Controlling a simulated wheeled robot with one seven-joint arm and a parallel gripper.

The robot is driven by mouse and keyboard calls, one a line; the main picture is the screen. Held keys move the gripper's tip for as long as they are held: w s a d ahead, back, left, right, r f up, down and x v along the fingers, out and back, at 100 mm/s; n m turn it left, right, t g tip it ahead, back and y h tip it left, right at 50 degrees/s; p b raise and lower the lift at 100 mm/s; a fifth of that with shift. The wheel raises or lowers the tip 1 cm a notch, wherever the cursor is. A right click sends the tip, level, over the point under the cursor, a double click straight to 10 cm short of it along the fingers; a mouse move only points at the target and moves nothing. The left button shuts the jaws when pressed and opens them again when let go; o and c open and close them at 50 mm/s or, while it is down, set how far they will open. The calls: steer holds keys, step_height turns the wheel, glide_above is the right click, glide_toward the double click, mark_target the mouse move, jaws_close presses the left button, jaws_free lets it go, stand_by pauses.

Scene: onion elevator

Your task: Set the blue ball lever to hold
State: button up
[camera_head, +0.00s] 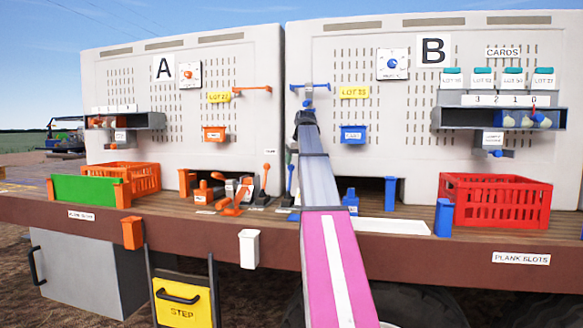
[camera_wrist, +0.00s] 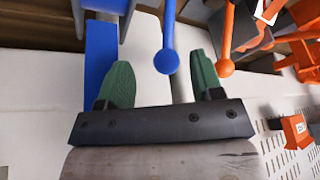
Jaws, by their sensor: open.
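The blue ball lever (camera_head: 290,178) stands on the plank deck just left of my arm in the head view, roughly upright with its ball at the top. In the wrist view the blue ball (camera_wrist: 166,61) shows between the two green fingertips of my gripper (camera_wrist: 160,72), nearer the right one. The gripper is open. I cannot tell whether the ball is at fingertip depth or beyond. An orange ball lever (camera_head: 265,180) stands left of the blue one; its ball (camera_wrist: 225,68) is just outside the right finger in the wrist view. My fingers are not distinguishable in the head view.
Panel A (camera_head: 190,75) and panel B (camera_head: 350,75) rise behind the deck. An orange crate (camera_head: 140,177) stands left and a red crate (camera_head: 495,200) right. Orange parts (camera_head: 208,193) crowd the deck left of the levers. A blue post (camera_wrist: 100,62) shows beside the left finger.

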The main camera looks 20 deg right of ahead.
mark_target(292, 165)
steer(key=w, duration=0.3)
steer(key=shift+w+a, duration=0.1)
steer(key=shift+a, duration=0.15)
steer(key=shift+f, duration=0.7)
steer(key=shift+w+f, duration=0.25)
steer(key=shift+f, duration=0.45)
